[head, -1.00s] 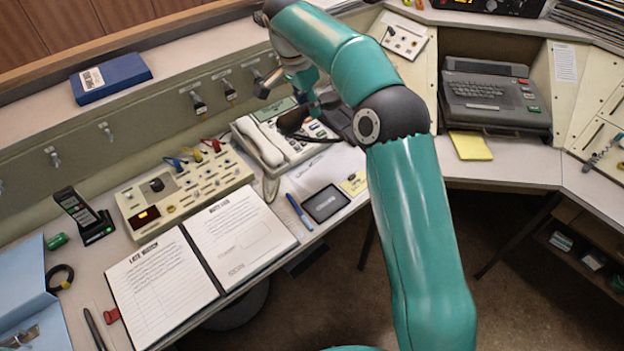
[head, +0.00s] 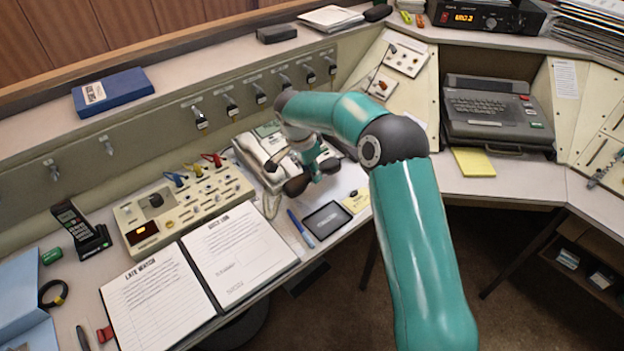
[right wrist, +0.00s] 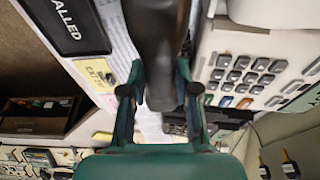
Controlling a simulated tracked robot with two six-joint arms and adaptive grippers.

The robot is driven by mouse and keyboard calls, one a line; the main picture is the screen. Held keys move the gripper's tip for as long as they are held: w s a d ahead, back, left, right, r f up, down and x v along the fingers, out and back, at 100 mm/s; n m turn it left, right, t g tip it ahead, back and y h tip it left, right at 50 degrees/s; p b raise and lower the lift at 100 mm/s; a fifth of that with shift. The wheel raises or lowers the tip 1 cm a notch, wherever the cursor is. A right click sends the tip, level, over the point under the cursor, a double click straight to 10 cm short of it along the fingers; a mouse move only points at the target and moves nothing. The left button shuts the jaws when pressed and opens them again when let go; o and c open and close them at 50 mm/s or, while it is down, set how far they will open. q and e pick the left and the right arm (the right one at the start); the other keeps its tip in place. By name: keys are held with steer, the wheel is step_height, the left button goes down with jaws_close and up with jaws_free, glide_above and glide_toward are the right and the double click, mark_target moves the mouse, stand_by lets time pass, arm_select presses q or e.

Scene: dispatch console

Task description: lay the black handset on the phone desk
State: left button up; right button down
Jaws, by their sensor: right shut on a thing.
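The black handset (head: 297,187) is held by my right gripper (head: 314,172) in the head view, in front of the white desk phone (head: 262,152). Its height above the desk is hard to judge. In the right wrist view the handset (right wrist: 165,35) runs lengthwise between the two fingers of my right gripper (right wrist: 160,88), which are shut on it. The phone's keypad (right wrist: 240,75) lies to its right there. The phone desk (head: 80,290) runs along the left side. My left gripper is not in view.
A white sheet (head: 343,183), a yellow note (head: 356,202), a dark tablet-like pad (head: 327,220) and a blue pen (head: 301,228) lie near the handset. An open logbook (head: 235,255) and a switch panel (head: 185,208) are to the left. The desk's front edge is close.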

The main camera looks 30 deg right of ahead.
mark_target(309, 173)
steer(key=x, duration=0.3)
steer(key=shift+a+f, duration=0.3)
steer(key=shift+a, duration=0.05)
steer(key=c, duration=0.8)
jaws_free()
steer(key=shift+c, duration=0.2)
steer(key=shift+r, duration=0.15)
steer(key=v, duration=1.2)
